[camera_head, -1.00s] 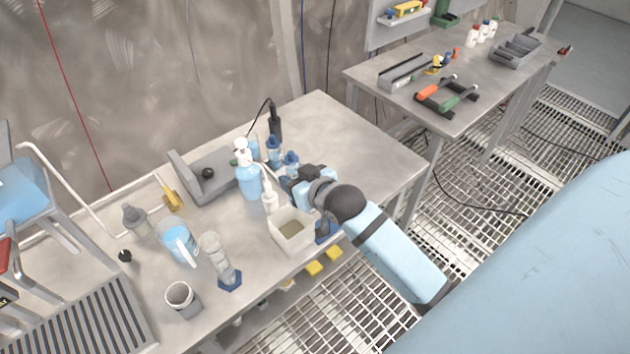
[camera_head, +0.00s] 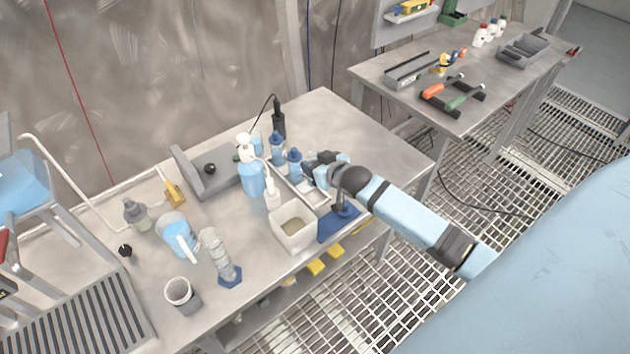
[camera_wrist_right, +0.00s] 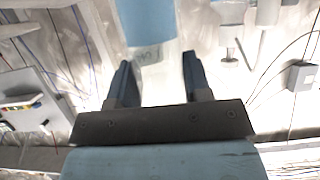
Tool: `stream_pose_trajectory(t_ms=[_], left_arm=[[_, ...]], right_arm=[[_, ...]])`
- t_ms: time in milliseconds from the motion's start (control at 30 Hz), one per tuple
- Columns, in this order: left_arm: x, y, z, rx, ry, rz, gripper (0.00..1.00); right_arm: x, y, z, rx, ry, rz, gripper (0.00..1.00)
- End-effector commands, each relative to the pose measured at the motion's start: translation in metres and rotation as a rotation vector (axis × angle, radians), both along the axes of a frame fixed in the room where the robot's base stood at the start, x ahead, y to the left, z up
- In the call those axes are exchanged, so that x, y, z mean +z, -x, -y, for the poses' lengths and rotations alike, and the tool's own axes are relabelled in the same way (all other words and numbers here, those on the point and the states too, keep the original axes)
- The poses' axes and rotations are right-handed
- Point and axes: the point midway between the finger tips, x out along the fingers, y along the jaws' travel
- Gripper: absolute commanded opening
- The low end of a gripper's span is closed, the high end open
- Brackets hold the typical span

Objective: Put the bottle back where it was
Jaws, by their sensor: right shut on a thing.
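My right gripper (camera_head: 308,174) reaches in from the right over the near table. It is shut on a bottle with a blue cap (camera_head: 294,157), the nearer of two such bottles. My left gripper is not in view.
Close left of the bottles stand a light-blue pump bottle (camera_head: 250,178) and a small white squeeze bottle (camera_head: 271,190). A white open box (camera_head: 293,238) and a blue stand base (camera_head: 340,222) are in front. The table's right rear (camera_head: 370,145) is clear.

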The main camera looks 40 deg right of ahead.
Motion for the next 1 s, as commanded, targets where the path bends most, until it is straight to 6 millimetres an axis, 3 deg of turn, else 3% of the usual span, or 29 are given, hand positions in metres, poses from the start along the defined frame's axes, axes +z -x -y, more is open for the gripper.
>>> stream_pose_trajectory(t_ms=[100,500,967,1000], left_arm=[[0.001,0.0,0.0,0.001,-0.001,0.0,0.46],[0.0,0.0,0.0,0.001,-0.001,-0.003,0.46],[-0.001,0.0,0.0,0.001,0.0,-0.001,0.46],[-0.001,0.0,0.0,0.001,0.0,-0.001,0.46]], right_arm=[[-0.023,0.0,-0.001,0.0,-0.001,-0.001,0.16],[-0.067,0.0,0.0,-0.001,-0.001,0.001,0.16],[-0.077,0.0,0.0,0.0,0.0,0.002,0.16],[-0.076,0.0,0.0,0.0,0.0,0.002,0.54]])
